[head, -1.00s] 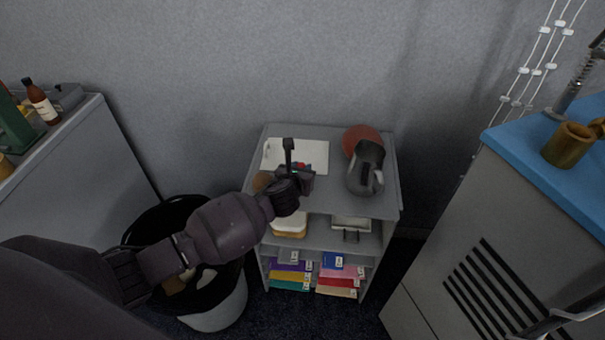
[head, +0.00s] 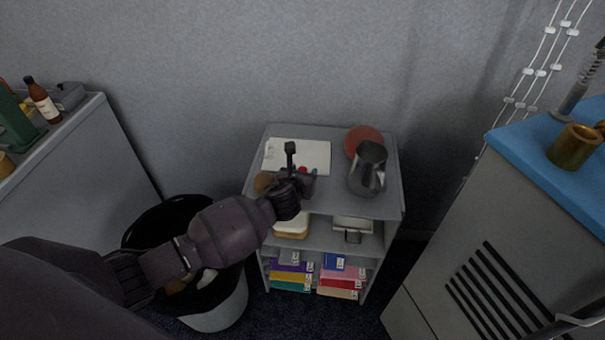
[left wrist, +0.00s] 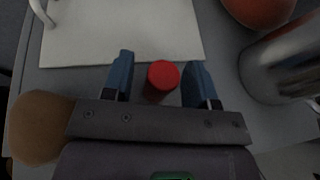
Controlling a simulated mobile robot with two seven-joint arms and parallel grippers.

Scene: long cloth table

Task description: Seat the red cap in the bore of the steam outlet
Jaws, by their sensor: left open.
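The red cap (left wrist: 162,77) stands on the top of the grey shelf unit, seen from above in the left wrist view. In the head view only a small red bit of it (head: 302,170) shows beside my gripper. My left gripper (left wrist: 160,82) is open, with its blue fingers on either side of the cap. A gap shows between the cap and each finger. In the head view my left gripper (head: 304,178) is over the front half of the shelf top. I cannot make out the steam outlet for certain. My right gripper is not in view.
On the shelf top (head: 335,200) are a white sheet (head: 285,155), a metal pitcher (head: 367,172), a reddish round thing (head: 362,138) and a brown round thing (head: 263,182). A black bin (head: 235,300) stands at left. A blue-topped cabinet (head: 545,165) stands at right.

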